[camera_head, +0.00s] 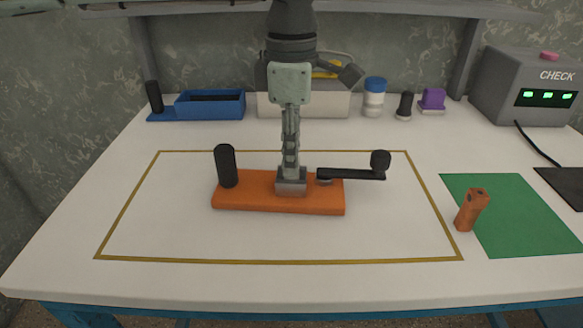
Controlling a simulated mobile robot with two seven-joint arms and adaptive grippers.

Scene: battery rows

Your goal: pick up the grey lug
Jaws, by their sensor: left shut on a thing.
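An orange base block (245,202) lies inside the yellow outline on the white table. The grey lug (291,187) is a small grey block at the middle of the base's top. My left gripper (290,174) points straight down from above and is shut on the lug. The lug is still at the base; I cannot tell whether it touches it. A black upright post (226,165) stands at the base's left end. A black crank arm with a knob (352,174) reaches right from the base's right end. My right gripper is not in view.
Behind are a blue tray (210,104), a white bin (300,105), a blue-capped jar (374,98), a purple piece (432,99) and a grey CHECK box (500,85). The front table is clear.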

